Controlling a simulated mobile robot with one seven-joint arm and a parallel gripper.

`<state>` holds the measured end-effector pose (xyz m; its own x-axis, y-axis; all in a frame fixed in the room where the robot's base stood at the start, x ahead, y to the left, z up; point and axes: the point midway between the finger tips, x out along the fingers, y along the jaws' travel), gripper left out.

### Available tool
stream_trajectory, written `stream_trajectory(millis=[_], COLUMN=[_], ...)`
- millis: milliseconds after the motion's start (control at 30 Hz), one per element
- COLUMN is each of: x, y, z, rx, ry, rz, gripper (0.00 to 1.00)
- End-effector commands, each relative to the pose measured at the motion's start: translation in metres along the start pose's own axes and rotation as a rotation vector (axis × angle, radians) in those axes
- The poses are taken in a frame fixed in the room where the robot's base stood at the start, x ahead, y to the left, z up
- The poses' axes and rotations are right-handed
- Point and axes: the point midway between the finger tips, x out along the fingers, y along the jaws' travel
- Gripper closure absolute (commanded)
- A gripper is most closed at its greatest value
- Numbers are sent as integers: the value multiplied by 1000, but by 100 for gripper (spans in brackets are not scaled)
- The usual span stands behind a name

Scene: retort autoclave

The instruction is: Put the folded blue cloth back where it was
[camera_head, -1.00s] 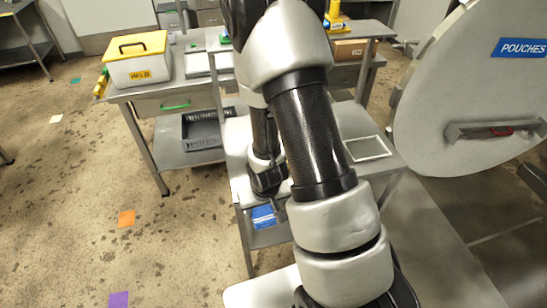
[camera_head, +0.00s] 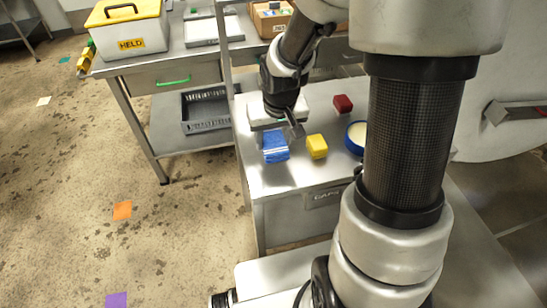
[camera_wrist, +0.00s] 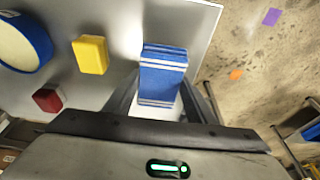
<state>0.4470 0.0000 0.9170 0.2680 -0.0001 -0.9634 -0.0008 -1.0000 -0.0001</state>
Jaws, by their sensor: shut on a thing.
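The folded blue cloth (camera_head: 275,146) with pale stripes is at the left front of the steel cart top (camera_head: 268,180), left of a yellow block (camera_head: 316,147). My gripper (camera_head: 292,134) reaches down to it from behind. In the wrist view the cloth (camera_wrist: 163,72) sits between the two fingers of my gripper (camera_wrist: 163,88), which are shut on it. I cannot tell whether the cloth touches the cart top or hangs just above it.
A white slab (camera_head: 258,112) lies behind the cloth. A red block (camera_head: 343,103) and a round blue-rimmed tub (camera_head: 354,138) stand to the right. A yellow-lidded HELD box (camera_head: 128,32) is on the back-left bench. The cart's left edge is close to the cloth.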

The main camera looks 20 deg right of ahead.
Motion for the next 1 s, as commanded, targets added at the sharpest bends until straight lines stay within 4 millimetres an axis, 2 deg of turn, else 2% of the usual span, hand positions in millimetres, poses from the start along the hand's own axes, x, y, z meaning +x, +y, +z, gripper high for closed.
stream_trajectory(millis=[33, 233, 433, 833, 867, 933, 1000], x=[8, 23, 50, 56, 54, 54, 54], y=[0, 0, 0, 0, 0, 0, 0], z=[3, 6, 15, 15, 15, 15, 15], rx=[0, -2, -1, -1, -1, -1, -1], ry=[-1, 0, -2, 2, 2, 2, 2], rz=[0, 0, 0, 0, 0, 0, 0], gripper=[68, 68, 68, 68, 45, 33, 31])
